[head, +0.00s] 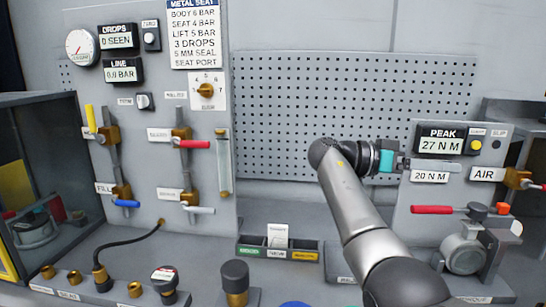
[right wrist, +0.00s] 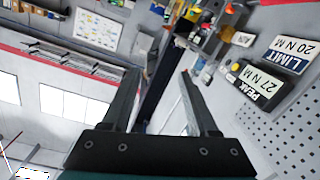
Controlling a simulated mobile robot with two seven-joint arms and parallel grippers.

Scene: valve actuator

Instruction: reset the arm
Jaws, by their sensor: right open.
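My right arm (head: 362,205) rises from the lower right of the head view and bends at an elbow-like joint. Its gripper (head: 428,164) points right, in front of the test panel (head: 405,225), and covers the upper part of the 20 N M sign (head: 430,177). In the right wrist view the two fingers (right wrist: 160,75) stand apart with nothing between them. That view also shows the PEAK 27 N M display (right wrist: 258,86) and the LIMIT sign (right wrist: 288,55). My left gripper is not in view.
A red-handled lever (head: 432,210) and grey valve body (head: 463,255) stand below the gripper. The AIR valve (head: 516,179) is to the right. A pegboard (head: 290,110) lies behind. A divided tray (head: 250,243) and several brass fittings sit on the bench at left.

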